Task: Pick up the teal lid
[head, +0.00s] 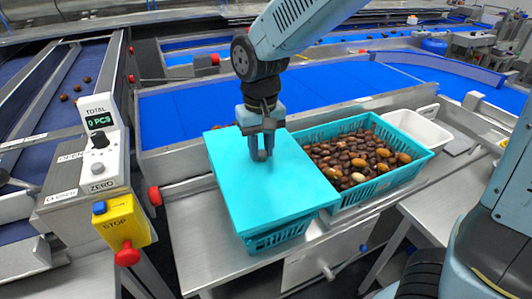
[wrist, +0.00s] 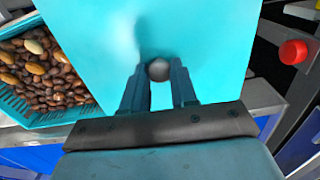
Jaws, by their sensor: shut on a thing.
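The teal lid (head: 252,200) is a flat square panel in the middle of the head view. It lies over a teal basket (head: 278,238), whose slotted side shows below the lid's front edge. I cannot tell whether the lid touches the basket rim. My gripper (head: 261,154) points down at the lid's centre, its fingers shut on a small round grey knob (wrist: 159,69) on the lid. In the wrist view, the lid (wrist: 205,40) fills the upper middle, with one finger on each side of the knob. The basket's inside is hidden.
An open teal basket of dates (head: 398,170) stands right of the lid, with a white tub (head: 422,128) beyond. A blue conveyor (head: 190,112) runs behind. A counter box (head: 100,145) and yellow stop box (head: 124,222) stand at left. Bare metal table (head: 195,240) shows left of the lid.

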